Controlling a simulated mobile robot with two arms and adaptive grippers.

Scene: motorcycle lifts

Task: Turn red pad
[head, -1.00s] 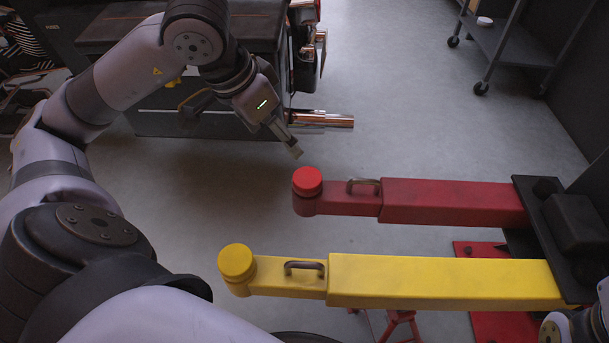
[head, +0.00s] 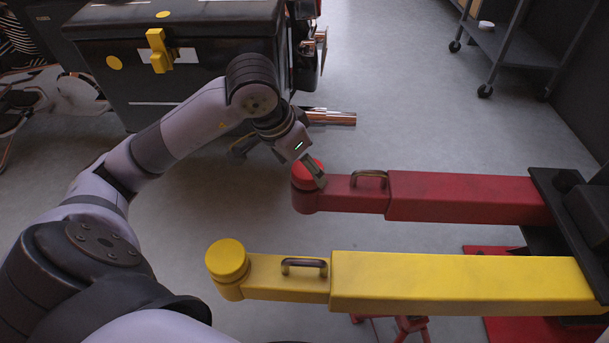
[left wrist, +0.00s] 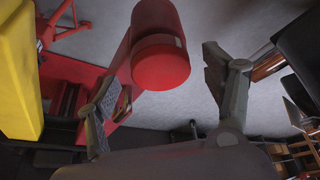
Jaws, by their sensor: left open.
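The red pad (head: 304,170) is a round cap on the free end of the red lift arm (head: 460,197). My left gripper (head: 312,174) is over the pad's right side in the head view and partly hides it. In the left wrist view the red pad (left wrist: 160,64) lies between the two spread fingers of my left gripper (left wrist: 158,72). The gripper is open, with gaps showing between fingers and pad. My right gripper is not in view.
A yellow lift arm (head: 450,280) with a yellow pad (head: 227,259) runs parallel in front of the red arm. Each arm has a handle. A dark case (head: 185,60) and chrome pipes (head: 330,117) are behind. A cart (head: 510,45) stands at the back right.

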